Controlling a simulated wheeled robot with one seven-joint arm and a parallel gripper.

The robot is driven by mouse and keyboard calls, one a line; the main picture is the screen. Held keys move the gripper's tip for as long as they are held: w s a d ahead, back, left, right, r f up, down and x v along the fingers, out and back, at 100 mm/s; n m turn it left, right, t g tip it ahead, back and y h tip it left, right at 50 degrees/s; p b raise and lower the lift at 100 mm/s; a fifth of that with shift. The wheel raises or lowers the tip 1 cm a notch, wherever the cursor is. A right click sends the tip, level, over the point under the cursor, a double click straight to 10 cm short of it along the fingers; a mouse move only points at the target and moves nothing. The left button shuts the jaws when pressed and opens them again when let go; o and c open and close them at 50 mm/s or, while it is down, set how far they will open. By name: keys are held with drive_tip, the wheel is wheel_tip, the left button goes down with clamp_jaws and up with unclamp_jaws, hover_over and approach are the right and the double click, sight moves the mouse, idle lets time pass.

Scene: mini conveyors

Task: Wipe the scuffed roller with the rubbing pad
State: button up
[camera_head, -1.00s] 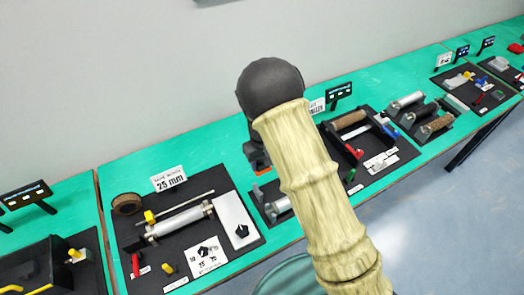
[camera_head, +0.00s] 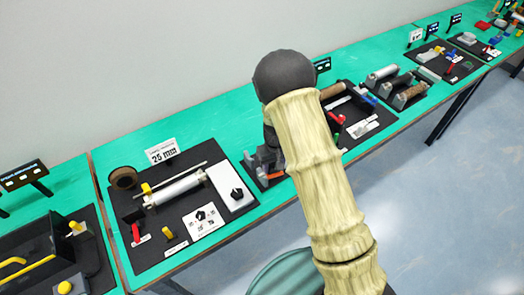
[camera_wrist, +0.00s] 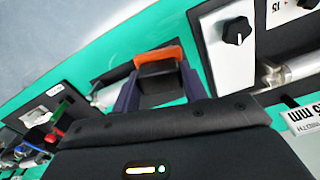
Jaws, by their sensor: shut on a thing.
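My gripper (camera_wrist: 158,78) is shut on a dark block with an orange face, which looks like the rubbing pad (camera_wrist: 160,56). In the head view my gripper (camera_head: 268,160) is mostly hidden behind my arm, low over the bench front, with a bit of orange showing. A silver roller (camera_wrist: 105,96) lies on a dark board beside the gripper in the wrist view. A brown, rough-looking roller (camera_head: 409,95) and a smooth silver roller (camera_head: 382,75) sit in dark stands farther right. Which roller is the scuffed one is not clear.
The green bench (camera_head: 215,130) runs from lower left to upper right. A dark board with a silver roller (camera_head: 178,189), white knob panel (camera_head: 232,186) and "25 mm" sign (camera_head: 161,151) is left of my gripper. Open floor (camera_head: 410,210) lies in front.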

drive_tip(key=s+d+f+m+b, duration=0.3)
drive_tip(key=d+f+b, duration=0.3)
drive_tip(key=d+f, duration=0.5)
drive_tip(key=d+m, duration=0.1)
drive_tip(key=d, duration=0.3)
drive_tip(key=shift+d+f+m, duration=0.15)
drive_tip(key=shift+m, duration=0.25)
drive_tip(key=shift+s, duration=0.1)
